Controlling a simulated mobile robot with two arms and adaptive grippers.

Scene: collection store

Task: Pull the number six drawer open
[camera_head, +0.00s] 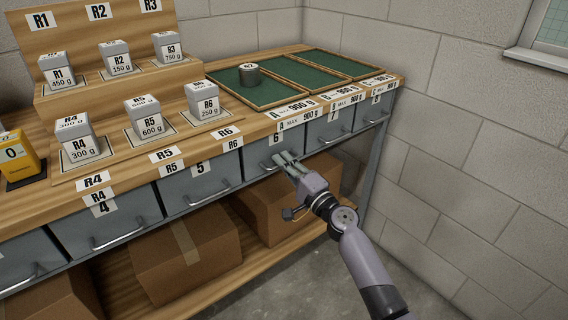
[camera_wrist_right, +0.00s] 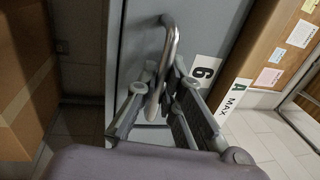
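The number six drawer (camera_head: 259,155) is a grey drawer front under the bench top, with a white "6" label and a curved metal handle. It looks flush with its neighbours. My right gripper (camera_head: 285,158) is at this handle, coming from the front right. In the right wrist view, the handle (camera_wrist_right: 170,42) runs between the two fingers of the gripper (camera_wrist_right: 163,82). The fingers are apart, with a gap visible beside the bar; a light touch on one side cannot be ruled out. The "6" label (camera_wrist_right: 205,72) shows beside the fingers. My left gripper is not in view.
Drawers five (camera_head: 201,180) and seven (camera_head: 331,127) flank drawer six. Cardboard boxes (camera_head: 187,256) stand on the lower shelf. The bench top carries labelled weight blocks (camera_head: 203,98), green trays (camera_head: 305,77) and a dark cylinder (camera_head: 249,76). The floor in front is clear; a block wall (camera_head: 470,150) stands right.

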